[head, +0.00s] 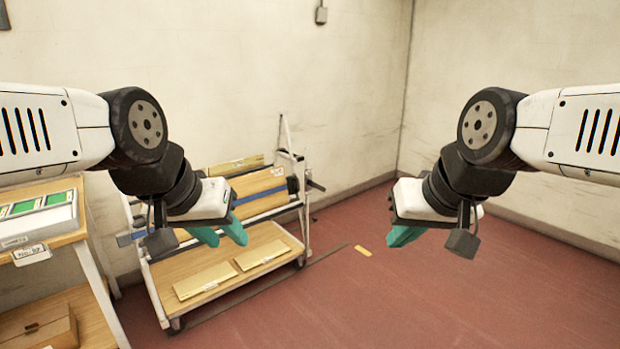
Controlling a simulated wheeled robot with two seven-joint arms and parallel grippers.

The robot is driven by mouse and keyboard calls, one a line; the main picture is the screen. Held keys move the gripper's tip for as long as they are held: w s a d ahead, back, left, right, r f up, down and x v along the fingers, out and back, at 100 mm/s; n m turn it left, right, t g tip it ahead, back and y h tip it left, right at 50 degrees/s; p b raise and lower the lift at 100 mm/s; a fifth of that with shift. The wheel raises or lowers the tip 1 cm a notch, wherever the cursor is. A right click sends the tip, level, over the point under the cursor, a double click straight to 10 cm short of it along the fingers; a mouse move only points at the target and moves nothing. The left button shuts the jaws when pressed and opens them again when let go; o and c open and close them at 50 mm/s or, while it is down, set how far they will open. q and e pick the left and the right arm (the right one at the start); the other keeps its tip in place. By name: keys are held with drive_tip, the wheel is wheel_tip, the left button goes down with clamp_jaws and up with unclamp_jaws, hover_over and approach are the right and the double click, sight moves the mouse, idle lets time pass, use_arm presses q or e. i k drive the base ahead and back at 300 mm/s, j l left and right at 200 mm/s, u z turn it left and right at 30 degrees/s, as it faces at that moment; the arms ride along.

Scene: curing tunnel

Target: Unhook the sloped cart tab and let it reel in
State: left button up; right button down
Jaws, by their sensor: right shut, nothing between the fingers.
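The cart (304,225) with the sloped upper shelf stands against the back wall, left of centre. A blue strap (262,196) runs across the boxes on its sloped shelf, and a dark part (292,185) sits at the strap's right end. The strap's left part is hidden behind my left arm, and I cannot make out the tab or its hook. My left gripper (220,237) is in front of the cart in the picture, with its teal fingers apart and nothing seen between them. My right gripper (403,237) is shut and empty, over the floor right of the cart.
Flat boxes (205,281) lie on the cart's lower shelf. A wooden table (50,240) at the left bears a tray with green panels (40,215); a brown box (40,328) sits below.

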sight(293, 185)
drive_tip(key=i+u, duration=0.15)
drive_tip(key=i, duration=0.3)
drive_tip(key=i+l+u, duration=0.2)
drive_tip(key=i, duration=0.25)
drive_tip(key=i+l+u, duration=0.15)
drive_tip(key=i, duration=0.3)
drive_tip(key=i+l+u, duration=0.65)
drive_tip(key=i, duration=0.2)
